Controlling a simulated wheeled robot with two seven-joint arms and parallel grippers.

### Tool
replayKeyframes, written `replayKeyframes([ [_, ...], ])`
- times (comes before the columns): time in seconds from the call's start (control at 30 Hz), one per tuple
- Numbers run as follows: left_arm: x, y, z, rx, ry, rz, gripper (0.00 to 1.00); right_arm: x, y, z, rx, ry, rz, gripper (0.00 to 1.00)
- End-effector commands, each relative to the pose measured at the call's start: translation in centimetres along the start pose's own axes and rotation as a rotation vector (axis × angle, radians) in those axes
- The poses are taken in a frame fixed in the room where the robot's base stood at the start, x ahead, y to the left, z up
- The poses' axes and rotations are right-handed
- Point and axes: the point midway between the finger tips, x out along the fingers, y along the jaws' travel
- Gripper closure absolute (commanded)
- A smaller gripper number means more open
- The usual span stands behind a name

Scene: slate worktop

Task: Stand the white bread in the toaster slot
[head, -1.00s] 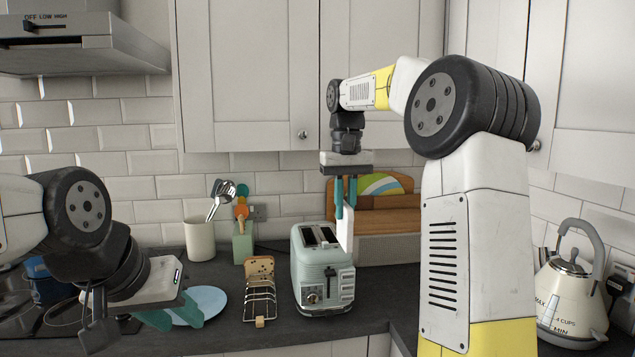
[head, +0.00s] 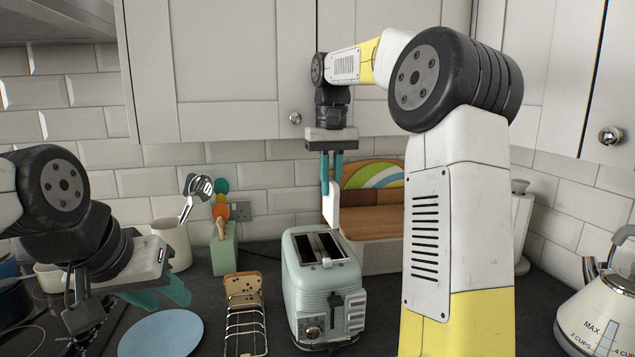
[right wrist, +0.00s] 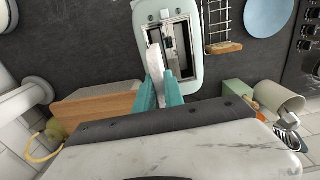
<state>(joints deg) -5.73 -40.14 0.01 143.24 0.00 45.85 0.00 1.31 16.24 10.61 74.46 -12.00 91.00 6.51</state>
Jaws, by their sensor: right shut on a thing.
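The white bread (head: 331,210) is a pale slice held upright, edge down, by my right gripper (head: 331,180). Its teal fingers are shut on the slice's upper part. The bread hangs above the back of the pale green toaster (head: 343,318), apart from it in the head view. In the right wrist view the bread (right wrist: 154,60) overlaps the left side of the toaster's slots (right wrist: 177,45); its exact height over them is hard to tell. My left gripper (head: 160,294) is open and empty at the left, above the blue plate's back edge.
A wire rack (head: 245,330) holding a brown slice (head: 243,289) stands left of the toaster. A blue plate (head: 162,334) lies further left. Behind are a green block with utensils (head: 224,250), a white crock (head: 172,243) and a wooden bread box (head: 375,220). A kettle (head: 600,315) stands right.

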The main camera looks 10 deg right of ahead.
Motion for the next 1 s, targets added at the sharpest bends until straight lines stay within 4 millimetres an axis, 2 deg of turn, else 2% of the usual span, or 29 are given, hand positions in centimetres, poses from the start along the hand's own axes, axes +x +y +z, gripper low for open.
replayKeyframes([
  [0.2,0.0,0.0,0.0,0.000,0.000,0.000,0.64,0.0,0.0,0.2,0.000,-0.001,0.000,1.00],
  [0.33,0.0,0.0,0.0,0.000,0.000,0.000,0.64,0.8,0.0,0.1,0.000,0.000,0.000,1.00],
  [1.0,0.0,0.0,0.0,0.000,0.000,0.000,0.64,7.3,0.0,0.1,0.000,-0.001,0.000,1.00],
])
